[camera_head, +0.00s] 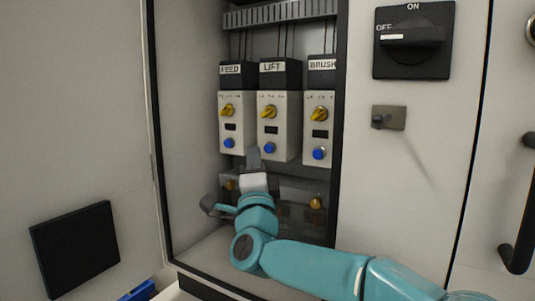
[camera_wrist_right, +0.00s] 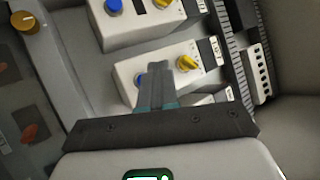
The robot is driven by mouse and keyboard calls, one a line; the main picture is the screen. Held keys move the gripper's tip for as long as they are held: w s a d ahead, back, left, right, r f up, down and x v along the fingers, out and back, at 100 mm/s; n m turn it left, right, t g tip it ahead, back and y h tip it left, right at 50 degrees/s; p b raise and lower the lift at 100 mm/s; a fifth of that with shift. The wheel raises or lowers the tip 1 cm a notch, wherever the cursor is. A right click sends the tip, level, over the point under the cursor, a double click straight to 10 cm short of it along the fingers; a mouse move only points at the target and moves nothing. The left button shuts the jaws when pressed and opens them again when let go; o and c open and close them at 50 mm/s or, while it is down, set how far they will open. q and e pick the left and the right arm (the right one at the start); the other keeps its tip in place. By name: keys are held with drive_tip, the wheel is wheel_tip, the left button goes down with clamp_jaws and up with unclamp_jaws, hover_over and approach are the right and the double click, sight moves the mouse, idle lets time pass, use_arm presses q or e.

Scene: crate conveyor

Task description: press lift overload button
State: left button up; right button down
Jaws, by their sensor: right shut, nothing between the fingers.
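The LIFT module (camera_head: 280,130) is a pale box between the FEED and BRUSH modules in the open cabinet. It has a yellow knob (camera_head: 269,112) and, below that, the blue lift button (camera_head: 270,148). My right gripper (camera_head: 253,156) is shut and empty, its grey fingertips just left of and slightly below this button. In the right wrist view the fingers (camera_wrist_right: 156,72) lie over the middle module (camera_wrist_right: 165,62); its blue button (camera_wrist_right: 139,80) is partly hidden behind them. I cannot tell whether they touch the module. My left gripper is not in view.
The FEED module (camera_head: 231,138) and BRUSH module (camera_head: 316,135) stand close on either side, each with its own blue button. The cabinet's dark frame (camera_head: 338,130) borders the right side. A black rotary switch (camera_head: 413,40) and a small grey latch (camera_head: 388,118) sit on the panel beyond.

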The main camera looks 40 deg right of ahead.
drive_tip(key=shift+s+a+b, duration=0.15)
drive_tip(key=shift+s+a, duration=0.1)
drive_tip(key=shift+a, duration=0.35)
drive_tip(key=shift+s+a+b, duration=0.15)
drive_tip(key=shift+s+a, duration=0.1)
drive_tip(key=shift+a, duration=0.3)
